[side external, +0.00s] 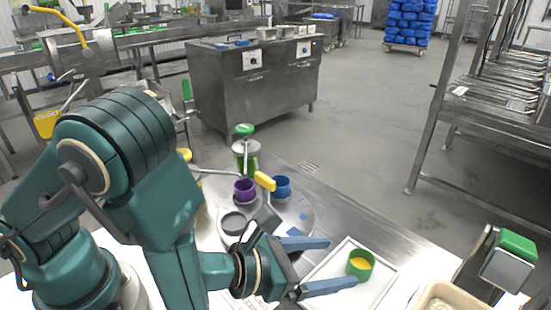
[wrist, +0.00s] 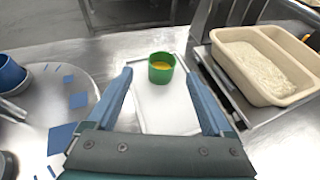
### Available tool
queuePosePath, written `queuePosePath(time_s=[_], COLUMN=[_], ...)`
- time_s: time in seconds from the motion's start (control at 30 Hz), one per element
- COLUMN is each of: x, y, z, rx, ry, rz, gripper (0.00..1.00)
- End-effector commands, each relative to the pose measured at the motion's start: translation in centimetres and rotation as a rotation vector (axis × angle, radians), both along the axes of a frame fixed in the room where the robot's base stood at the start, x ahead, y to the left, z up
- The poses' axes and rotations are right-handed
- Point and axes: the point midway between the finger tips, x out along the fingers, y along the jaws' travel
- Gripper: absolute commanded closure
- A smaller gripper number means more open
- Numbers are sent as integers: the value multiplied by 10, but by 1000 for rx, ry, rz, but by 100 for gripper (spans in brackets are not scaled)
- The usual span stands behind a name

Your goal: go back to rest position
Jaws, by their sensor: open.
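My gripper (side external: 331,264) is open, with its two blue fingers spread and nothing between them. It is low over the near side of a white tray (side external: 385,278). A green cup (side external: 360,268) with yellow contents stands on this tray, just beyond the fingertips and apart from them. In the wrist view the green cup (wrist: 161,70) stands upright ahead of the gap between the fingers (wrist: 158,98), near the far end of the white tray (wrist: 180,112).
A round turntable (side external: 305,222) holds a purple cup (side external: 245,190) and a blue cup (side external: 281,186). A beige two-part bin (wrist: 238,72) with pale grains is to the right. A green-topped device (side external: 508,262) stands at the right edge. A green-lidded container (side external: 245,150) stands behind the cups.

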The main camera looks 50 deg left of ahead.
Motion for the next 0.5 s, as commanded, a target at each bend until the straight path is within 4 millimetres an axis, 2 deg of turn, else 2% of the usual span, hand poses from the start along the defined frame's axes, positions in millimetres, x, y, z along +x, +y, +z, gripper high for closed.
queuePosePath(time_s=[0.13, 0.27, 0.37, 0.4, 0.5], x=[17, 35, 38, 35, 16], y=[21, 63, 113, 137, 192], z=[30, 72, 97, 104, 112], rx=[-92, -253, -392, -449, -586], ry=[-21, -46, -62, -68, -72], rz=[130, 345, 573, 683, 957], gripper=[15, 15, 15, 15, 15])
